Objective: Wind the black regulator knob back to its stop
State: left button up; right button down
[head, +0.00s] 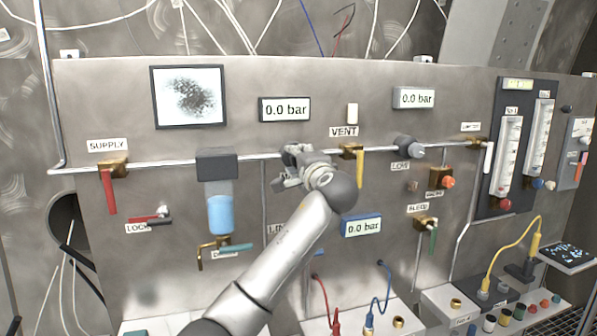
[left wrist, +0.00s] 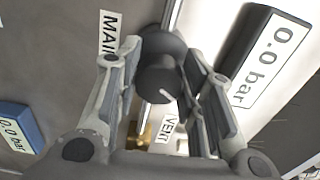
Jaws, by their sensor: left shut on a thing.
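The black regulator knob (left wrist: 158,82) is round, with a white mark on its face, and sits by the MAIN label (left wrist: 108,38) in the left wrist view. My left gripper (left wrist: 158,62) is shut on it, one finger on each side. In the head view my left gripper (head: 292,168) is at the pipe, left of the yellow-handled VENT valve (head: 360,166), and the gripper and wrist hide the knob. A display (head: 285,109) above reads 0.0 bar. My right gripper is in neither view.
The filter with a blue bowl (head: 220,212) hangs left of my gripper, and the red SUPPLY handle (head: 109,192) is farther left. Another grey knob (head: 410,148) is to the right. The blue-framed display (head: 362,226) below right reads 0.0 bar. Hoses rise below.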

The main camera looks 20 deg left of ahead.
pick_arm(q)
jog(key=n+b, duration=0.2)
jog(key=n, duration=0.1)
jog(key=shift+f+n, duration=0.3)
jog(key=shift+f, duration=0.05)
jog(key=shift+n+b, duration=0.65)
jog(key=shift+n, duration=0.85)
jog(key=o, duration=0.9)
jog(key=shift+r, duration=0.1)
jog(key=shift+o, duration=0.7)
jog(key=shift+r, duration=0.1)
jog(key=shift+d, duration=0.1)
